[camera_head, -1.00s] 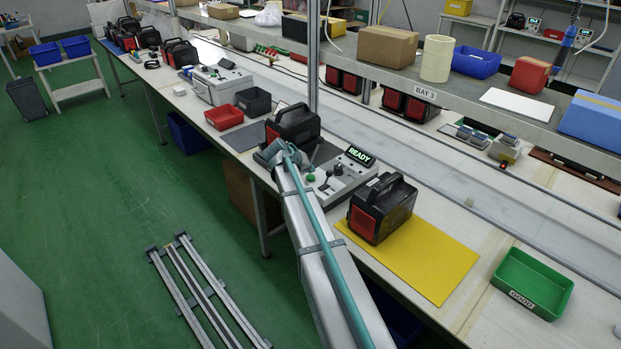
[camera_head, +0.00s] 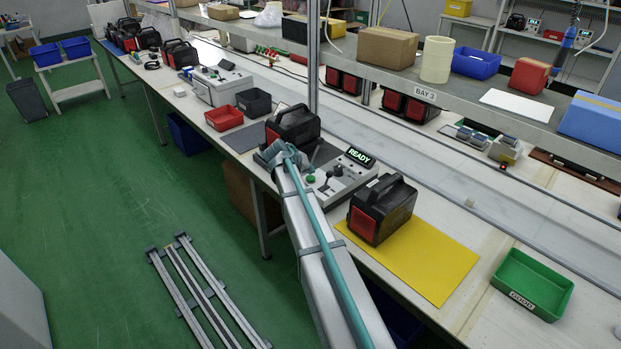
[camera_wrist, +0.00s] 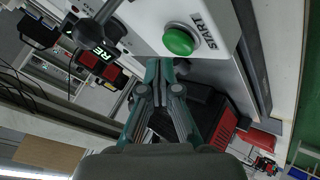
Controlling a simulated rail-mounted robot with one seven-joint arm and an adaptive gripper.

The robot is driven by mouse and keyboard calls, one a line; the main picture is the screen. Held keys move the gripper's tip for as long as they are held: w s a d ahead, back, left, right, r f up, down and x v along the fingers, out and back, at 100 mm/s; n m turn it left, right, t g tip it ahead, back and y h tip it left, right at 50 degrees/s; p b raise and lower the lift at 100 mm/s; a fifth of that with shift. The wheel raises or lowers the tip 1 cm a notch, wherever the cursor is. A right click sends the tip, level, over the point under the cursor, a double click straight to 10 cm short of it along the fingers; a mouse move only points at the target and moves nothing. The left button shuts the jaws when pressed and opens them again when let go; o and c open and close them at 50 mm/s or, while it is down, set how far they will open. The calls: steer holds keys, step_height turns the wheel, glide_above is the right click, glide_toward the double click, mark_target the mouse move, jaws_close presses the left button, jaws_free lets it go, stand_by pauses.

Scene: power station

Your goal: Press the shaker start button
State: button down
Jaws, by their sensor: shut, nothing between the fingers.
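The green start button (camera_wrist: 180,40) sits on the pale shaker control box, beside the word START, in the wrist view. In the head view the control box (camera_head: 345,185) stands on the bench with a lit READY display (camera_head: 360,157), and the green button (camera_head: 310,179) shows small at its left. My gripper (camera_wrist: 159,65) is shut and empty in the wrist view. Its tips appear just below and left of the button in the picture; I cannot tell whether they touch the box. In the head view my arm hides the fingers.
A black-and-red power unit (camera_head: 293,130) stands behind the control box. Another power unit (camera_head: 381,208) stands on a yellow mat (camera_head: 440,265) to its right. A dark lever (camera_wrist: 98,20) rises from the box near my fingers. A green GOOD tray (camera_head: 535,285) lies farther right.

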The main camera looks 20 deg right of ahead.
steer(key=shift+f+b, duration=0.4)
steer(key=shift+f, duration=0.05)
